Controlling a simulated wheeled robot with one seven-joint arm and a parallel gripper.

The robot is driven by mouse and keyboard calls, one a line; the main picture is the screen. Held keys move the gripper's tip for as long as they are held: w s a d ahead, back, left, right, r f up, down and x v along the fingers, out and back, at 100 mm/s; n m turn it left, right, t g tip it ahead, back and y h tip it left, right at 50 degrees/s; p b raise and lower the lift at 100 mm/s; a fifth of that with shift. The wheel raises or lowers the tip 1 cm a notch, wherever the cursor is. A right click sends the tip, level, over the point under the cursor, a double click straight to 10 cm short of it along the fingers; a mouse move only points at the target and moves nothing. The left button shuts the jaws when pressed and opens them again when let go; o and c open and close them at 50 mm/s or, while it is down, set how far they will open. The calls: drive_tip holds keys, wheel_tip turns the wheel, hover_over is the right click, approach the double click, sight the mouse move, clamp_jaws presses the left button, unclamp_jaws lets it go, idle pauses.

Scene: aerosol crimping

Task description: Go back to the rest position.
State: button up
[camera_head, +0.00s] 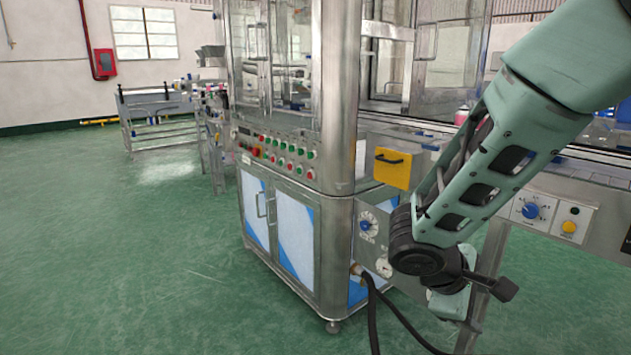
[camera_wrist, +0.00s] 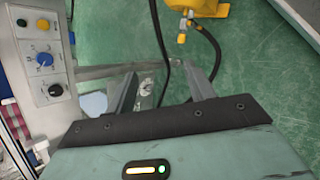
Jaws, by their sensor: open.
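My gripper (camera_wrist: 160,76) shows in the wrist view with its two fingers apart and nothing between them. Green floor and a dark hose show beyond the fingers. In the head view my arm comes down from the upper right, bent at its lower end in front of the machine. The fingers cannot be made out clearly there.
The steel machine cabinet (camera_head: 284,235) stands close to the left of my arm, with a yellow box (camera_head: 393,168) on its side. A conveyor control panel (camera_head: 547,214) is at right; it also shows in the wrist view (camera_wrist: 43,62). Black hoses (camera_head: 373,318) hang nearby. Floor at left is clear.

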drive_tip(key=s+a+r+m+g+y, duration=0.1)
drive_tip(key=s+a+r+y, duration=0.1)
drive_tip(key=s+a+y, duration=0.6)
drive_tip(key=s+a+r+m+g+y, duration=0.15)
drive_tip(key=s+a, duration=0.35)
drive_tip(key=s, duration=0.7)
wheel_tip(320, 180, up, 17)
drive_tip(key=p, duration=1.7)
drive_tip(key=shift+r, duration=0.15)
drive_tip(key=shift+d+t+h, duration=0.1)
drive_tip(key=shift+t+h, duration=0.15)
